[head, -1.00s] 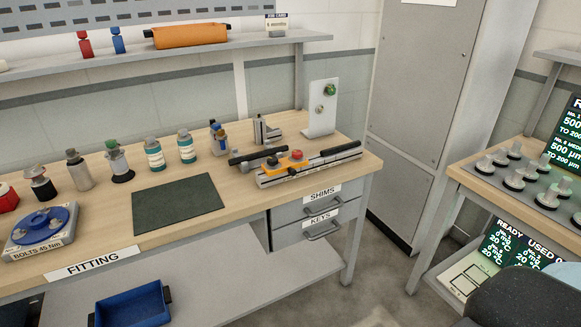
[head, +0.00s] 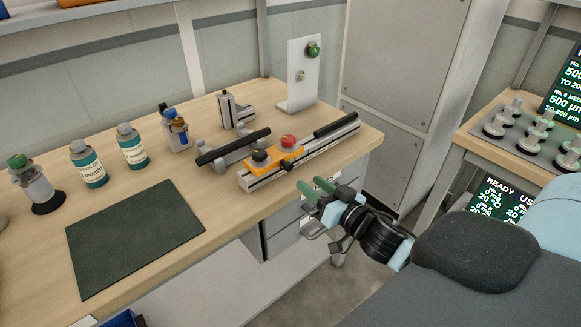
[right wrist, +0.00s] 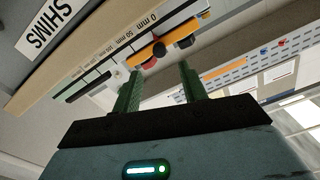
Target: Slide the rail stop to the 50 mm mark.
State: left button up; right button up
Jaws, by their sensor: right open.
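The rail (head: 330,138) lies along the bench's front right corner, with a pale scale on its front. The orange rail stop (head: 286,160) sits toward the rail's left end and carries a black knob (head: 261,155) and a red knob (head: 289,141). In the right wrist view the stop (right wrist: 160,46) lies by the 0 mm and 50 mm labels; its exact reading cannot be told. My right gripper (head: 315,186) is open and empty, just in front of the rail, apart from the stop. Its green fingers (right wrist: 159,67) point toward the stop. My left gripper is out of view.
A dark bar on grey supports (head: 233,147) stands just behind the rail. An upright white plate with a green knob (head: 303,75) and a grey block (head: 237,110) stand farther back. Bottles (head: 131,146) and a dark mat (head: 135,238) lie left. Drawers are below the rail.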

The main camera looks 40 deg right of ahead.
aim_at(291, 168)
jog(key=shift+w+a, duration=0.15)
jog(key=shift+w, duration=1.8)
jog(key=shift+w+a, duration=0.15)
jog(key=shift+w, duration=1.8)
jog(key=shift+c, duration=0.2)
grip_shut()
